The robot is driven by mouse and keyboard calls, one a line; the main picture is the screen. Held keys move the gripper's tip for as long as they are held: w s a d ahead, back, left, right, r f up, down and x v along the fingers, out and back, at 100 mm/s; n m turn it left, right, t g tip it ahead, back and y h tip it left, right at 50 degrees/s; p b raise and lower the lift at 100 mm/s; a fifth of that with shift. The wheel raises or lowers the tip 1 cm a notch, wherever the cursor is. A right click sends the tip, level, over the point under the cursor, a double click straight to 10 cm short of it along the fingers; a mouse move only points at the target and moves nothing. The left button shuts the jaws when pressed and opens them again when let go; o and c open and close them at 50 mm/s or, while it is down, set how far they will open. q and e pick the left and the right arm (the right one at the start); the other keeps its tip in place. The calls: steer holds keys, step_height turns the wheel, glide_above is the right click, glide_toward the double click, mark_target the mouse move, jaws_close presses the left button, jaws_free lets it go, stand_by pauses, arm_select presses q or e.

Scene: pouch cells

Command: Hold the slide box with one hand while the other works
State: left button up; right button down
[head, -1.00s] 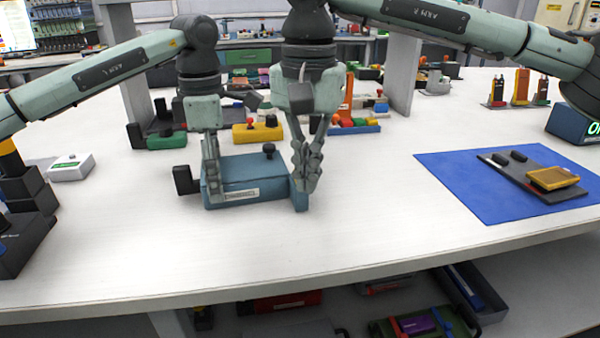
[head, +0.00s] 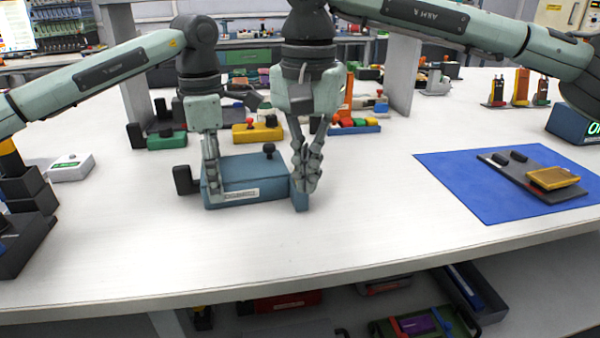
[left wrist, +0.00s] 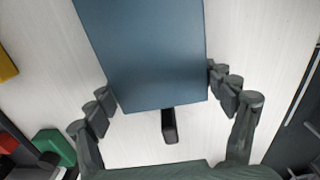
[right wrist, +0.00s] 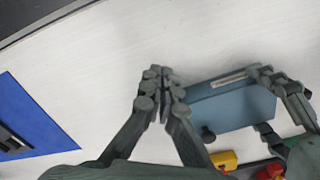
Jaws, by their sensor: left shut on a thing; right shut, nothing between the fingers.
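The slide box (head: 250,178) is blue, with a pale label on its front, a dark knob on top and a black handle at its left end. It lies on the white table and also shows in the left wrist view (left wrist: 145,50) and the right wrist view (right wrist: 235,108). My left gripper (head: 211,178) is shut on the box near its handle end, one finger row on each side. My right gripper (head: 306,178) is shut and empty at the box's right end, partly hiding that end. Its fingertips meet in the right wrist view (right wrist: 160,85).
A blue mat (head: 470,195) with a dark tray and a yellow pouch lies to the right. A yellow block (head: 258,133) and a green block (head: 167,141) stand behind the box. A white device (head: 71,167) sits at left. The table in front is clear.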

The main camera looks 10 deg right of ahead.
steer(key=shift+w, duration=0.3)
steer(key=shift+w+a, duration=0.15)
steer(key=shift+w, duration=1.25)
step_height(320, 180, up, 6)
steer(key=s, duration=0.1)
steer(key=shift+s, duration=0.3)
stand_by(0.4)
arm_select(q)
steer(key=o, duration=1.3)
